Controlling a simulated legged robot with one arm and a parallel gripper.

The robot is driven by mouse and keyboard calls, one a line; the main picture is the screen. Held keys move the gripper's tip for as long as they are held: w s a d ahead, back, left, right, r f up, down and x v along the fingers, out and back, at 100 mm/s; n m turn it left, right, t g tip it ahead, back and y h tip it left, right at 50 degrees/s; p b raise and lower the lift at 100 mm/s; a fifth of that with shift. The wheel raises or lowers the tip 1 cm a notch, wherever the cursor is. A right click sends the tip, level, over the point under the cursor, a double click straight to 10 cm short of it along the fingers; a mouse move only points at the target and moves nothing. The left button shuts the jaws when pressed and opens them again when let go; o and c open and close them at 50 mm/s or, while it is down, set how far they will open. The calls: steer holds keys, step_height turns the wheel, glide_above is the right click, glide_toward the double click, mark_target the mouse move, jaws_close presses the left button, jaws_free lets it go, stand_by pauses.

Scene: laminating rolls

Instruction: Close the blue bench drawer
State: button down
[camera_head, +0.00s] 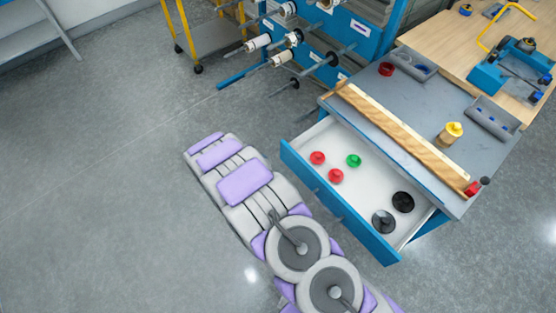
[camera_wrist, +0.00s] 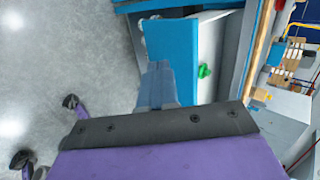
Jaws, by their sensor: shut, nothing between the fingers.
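The blue bench drawer (camera_head: 355,223) stands pulled out from the workbench in the head view. Its white inside shows red knobs, a green knob (camera_head: 354,160) and two black round pieces. In the wrist view the blue drawer front (camera_wrist: 180,38) is upper middle, with the green knob (camera_wrist: 205,71) behind it. My gripper (camera_wrist: 158,68) is shut and empty, and its fingertips overlap the lower left part of the drawer front in the wrist view. I cannot tell whether they touch. The gripper is not clearly visible in the head view.
The grey bench top (camera_head: 400,120) holds a long wooden strip (camera_head: 405,135), a yellow piece (camera_head: 450,133) and grey trays. A blue rack with rolls (camera_head: 325,40) stands behind, and a yellow cart (camera_head: 215,40) upper left. Open grey floor lies on the left.

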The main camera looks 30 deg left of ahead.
step_height(320, 180, down, 2)
steer(key=s+h, duration=0.1)
steer(key=s, duration=0.1)
steer(key=b, duration=0.3)
glide_toward(288, 160)
steer(key=shift+m, duration=0.3)
steer(key=shift+d+x, duration=0.15)
steer(key=shift+x, duration=1.25)
steer(key=shift+d+x, duration=0.1)
steer(key=shift+x, duration=1.35)
steer(key=shift+r, duration=0.15)
steer(key=shift+a, duration=0.2)
